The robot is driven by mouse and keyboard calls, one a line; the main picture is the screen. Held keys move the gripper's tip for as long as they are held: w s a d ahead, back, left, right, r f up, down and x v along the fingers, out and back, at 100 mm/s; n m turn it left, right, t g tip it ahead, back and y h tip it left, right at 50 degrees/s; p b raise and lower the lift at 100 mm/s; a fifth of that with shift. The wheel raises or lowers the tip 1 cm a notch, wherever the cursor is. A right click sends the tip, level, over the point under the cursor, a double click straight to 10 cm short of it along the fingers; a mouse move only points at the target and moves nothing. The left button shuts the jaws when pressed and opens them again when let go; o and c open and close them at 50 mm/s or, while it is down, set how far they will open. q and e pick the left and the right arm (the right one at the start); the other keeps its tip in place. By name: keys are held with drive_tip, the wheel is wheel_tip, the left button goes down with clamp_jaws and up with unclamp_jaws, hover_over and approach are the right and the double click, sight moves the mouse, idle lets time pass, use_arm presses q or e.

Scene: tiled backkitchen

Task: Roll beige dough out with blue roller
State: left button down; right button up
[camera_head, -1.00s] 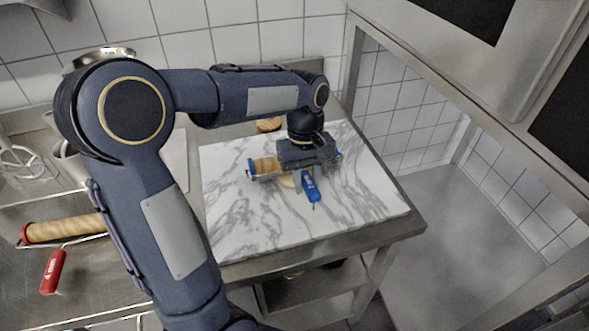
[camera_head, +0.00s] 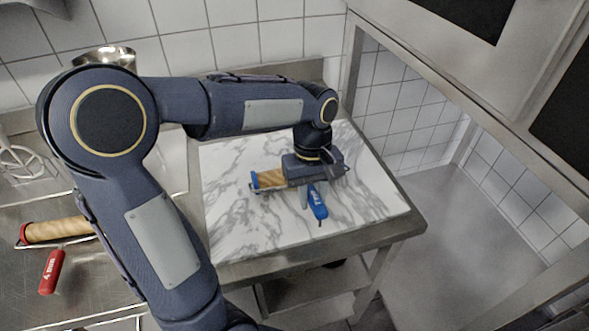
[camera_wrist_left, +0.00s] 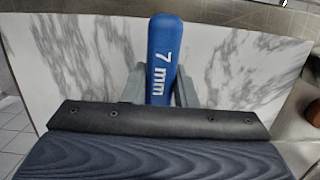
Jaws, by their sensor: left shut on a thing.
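The blue roller has a wooden cylinder (camera_head: 271,179) with a blue end and a blue handle (camera_head: 318,205). It lies across the middle of the white marble slab (camera_head: 235,225), its handle toward the front. My left gripper (camera_head: 310,190) is over the roller from above, shut on the handle. The left wrist view shows the handle (camera_wrist_left: 161,50), marked "7 mm", between the two grey fingers. The beige dough is not visible now; the roller and gripper cover that area. My right gripper is not in view.
A second roller with a red handle (camera_head: 51,271) lies on the steel counter at left, partly behind my arm. A metal bowl (camera_head: 103,56) and a whisk (camera_head: 18,160) are at the back left. The slab's front and right are clear; the table ends just beyond.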

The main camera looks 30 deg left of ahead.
sight(317, 202)
use_arm(q)
drive_tip(key=shift+w+a+f, duration=0.25)
drive_tip(key=shift+w+a, duration=0.4)
drive_tip(key=shift+a, duration=0.15)
drive_tip(key=shift+w+a+r+p, duration=0.15)
drive_tip(key=shift+w+a+p, duration=0.4)
drive_tip(key=shift+w+a, duration=0.15)
drive_tip(key=shift+w+a+f, duration=0.2)
drive_tip(key=shift+w+a, duration=0.15)
drive_tip(key=shift+a, duration=0.1)
drive_tip(key=shift+w+a+f, duration=0.15)
drive_tip(key=shift+w+a, duration=0.15)
drive_tip(key=shift+a, duration=0.15)
drive_tip(key=shift+s+d+r, duration=0.1)
drive_tip(key=shift+s+d, duration=1.1)
drive_tip(key=shift+d, duration=0.2)
drive_tip(key=shift+s+d, duration=1.2)
drive_tip(key=shift+d, duration=0.2)
drive_tip(key=shift+s+d, duration=0.6)
drive_tip(key=shift+d, duration=0.1)
wheel_tip(317, 202, up, 8)
drive_tip(key=p, duration=0.7)
drive_tip(key=shift+w, duration=0.1)
